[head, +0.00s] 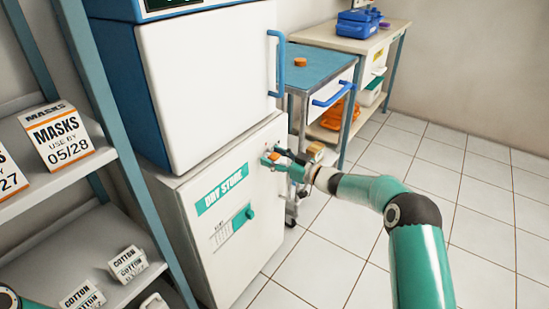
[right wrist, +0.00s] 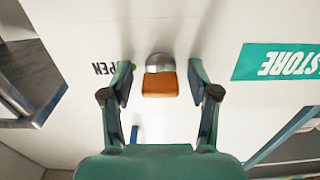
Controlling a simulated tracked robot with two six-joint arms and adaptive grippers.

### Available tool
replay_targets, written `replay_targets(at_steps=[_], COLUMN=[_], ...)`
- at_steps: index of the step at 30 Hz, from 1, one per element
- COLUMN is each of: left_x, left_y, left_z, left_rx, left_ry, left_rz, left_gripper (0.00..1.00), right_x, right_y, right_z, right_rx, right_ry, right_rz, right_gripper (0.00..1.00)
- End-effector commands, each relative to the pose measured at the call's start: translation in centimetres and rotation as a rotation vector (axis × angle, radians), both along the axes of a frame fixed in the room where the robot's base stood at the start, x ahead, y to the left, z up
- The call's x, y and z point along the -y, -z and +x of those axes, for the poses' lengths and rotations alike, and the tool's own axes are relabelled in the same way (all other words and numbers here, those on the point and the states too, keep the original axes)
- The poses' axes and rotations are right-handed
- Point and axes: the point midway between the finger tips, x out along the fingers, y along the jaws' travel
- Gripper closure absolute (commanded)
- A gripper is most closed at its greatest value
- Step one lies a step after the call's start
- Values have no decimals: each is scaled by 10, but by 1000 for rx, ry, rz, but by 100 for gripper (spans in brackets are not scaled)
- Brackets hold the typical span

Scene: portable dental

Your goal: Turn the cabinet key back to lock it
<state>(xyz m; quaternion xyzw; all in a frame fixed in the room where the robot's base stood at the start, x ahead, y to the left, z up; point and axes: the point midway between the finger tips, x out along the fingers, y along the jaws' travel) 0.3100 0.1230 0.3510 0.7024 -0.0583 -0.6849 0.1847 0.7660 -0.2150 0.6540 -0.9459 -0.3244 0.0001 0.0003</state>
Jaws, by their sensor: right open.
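The white cabinet (head: 245,245) has a green "DRY STORE" label (head: 222,188) on its front. Its key has an orange head (right wrist: 160,84) and sits in a round silver lock (right wrist: 160,62). In the right wrist view the key head lies crosswise, with "OPEN" lettering (right wrist: 105,69) to its left, upside down. My right gripper (right wrist: 163,92) is open, one finger on each side of the key head, with gaps on both sides. In the head view my right gripper (head: 277,158) is at the cabinet's upper right front and partly hides the lock. My left gripper is not in view.
A white unit with a blue handle (head: 277,65) stands on top of the cabinet. A blue-topped cart (head: 325,65) stands behind to the right. A shelf rack (head: 45,195) with mask and cotton boxes is at the left. The tiled floor (head: 480,200) at right is clear.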

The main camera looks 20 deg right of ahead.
Motion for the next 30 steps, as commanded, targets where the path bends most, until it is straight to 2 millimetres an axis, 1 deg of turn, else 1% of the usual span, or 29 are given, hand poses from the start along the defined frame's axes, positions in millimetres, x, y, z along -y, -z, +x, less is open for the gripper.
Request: replay_targets(at_steps=[2, 12, 13, 23, 30], left_x=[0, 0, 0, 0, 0], left_y=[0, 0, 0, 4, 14], left_z=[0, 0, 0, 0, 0], left_rx=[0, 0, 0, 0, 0], left_ry=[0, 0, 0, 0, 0], left_rz=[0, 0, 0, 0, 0], left_gripper=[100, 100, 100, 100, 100], right_x=[0, -1, -1, -1, -1], right_y=[0, 0, 0, 1, 2], right_z=[0, 0, 0, 0, 0], right_rx=[0, 0, 0, 24, 101], right_ry=[0, -1, -1, -1, -2], right_rz=[0, 0, 0, -31, -130], right_gripper=[40, 96, 100, 100, 100])
